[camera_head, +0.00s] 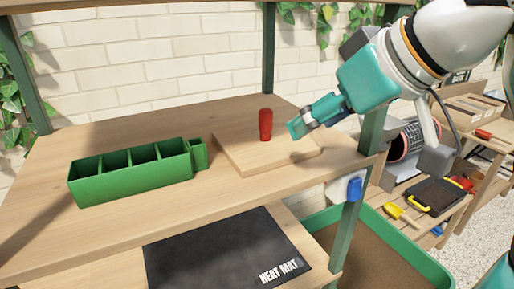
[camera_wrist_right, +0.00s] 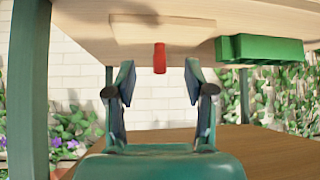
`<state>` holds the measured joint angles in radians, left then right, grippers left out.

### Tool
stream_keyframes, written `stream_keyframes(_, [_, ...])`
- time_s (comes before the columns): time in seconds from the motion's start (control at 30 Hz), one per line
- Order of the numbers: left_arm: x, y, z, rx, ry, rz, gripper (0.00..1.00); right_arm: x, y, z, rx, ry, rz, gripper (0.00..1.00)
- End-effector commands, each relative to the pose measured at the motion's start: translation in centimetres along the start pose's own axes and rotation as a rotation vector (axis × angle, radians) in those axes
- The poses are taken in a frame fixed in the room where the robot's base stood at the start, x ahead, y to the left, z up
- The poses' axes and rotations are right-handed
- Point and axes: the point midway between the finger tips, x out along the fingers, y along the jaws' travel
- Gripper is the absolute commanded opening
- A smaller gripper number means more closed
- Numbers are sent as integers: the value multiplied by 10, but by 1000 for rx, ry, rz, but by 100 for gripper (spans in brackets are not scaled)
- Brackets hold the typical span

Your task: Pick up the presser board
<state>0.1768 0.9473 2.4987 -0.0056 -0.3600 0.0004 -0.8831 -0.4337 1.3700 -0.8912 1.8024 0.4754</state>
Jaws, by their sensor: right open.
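The presser board (camera_head: 240,154), a flat pale wooden board with an upright red handle (camera_head: 265,125), lies on the upper wooden shelf. My right gripper (camera_head: 298,128) is right of the handle, over the board's right side. In the right wrist view, which is upside down, the board (camera_wrist_right: 130,31) and red handle (camera_wrist_right: 160,58) show ahead. The two fingers of the gripper (camera_wrist_right: 159,74) are spread apart, with the handle seen between them and nothing held. My left gripper is not in view.
A green divided planter box (camera_head: 130,175) stands left of the board; it also shows in the right wrist view (camera_wrist_right: 260,48). Green shelf posts (camera_head: 268,50) rise near the board. A black heat mat (camera_head: 225,255) lies lower down.

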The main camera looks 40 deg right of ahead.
Motion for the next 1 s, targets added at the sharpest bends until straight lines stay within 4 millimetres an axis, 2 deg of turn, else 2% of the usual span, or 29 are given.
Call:
stream_keyframes(0.6, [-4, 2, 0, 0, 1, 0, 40, 52, 3, -54, 6, -2, 8, 54])
stream_keyframes(0.87, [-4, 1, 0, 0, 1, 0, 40, 64, 3, -60, 4, 0, 6, 54])
stream_keyframes(1.0, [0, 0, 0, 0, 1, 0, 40, 82, 4, -58, 5, -3, 8, 54])
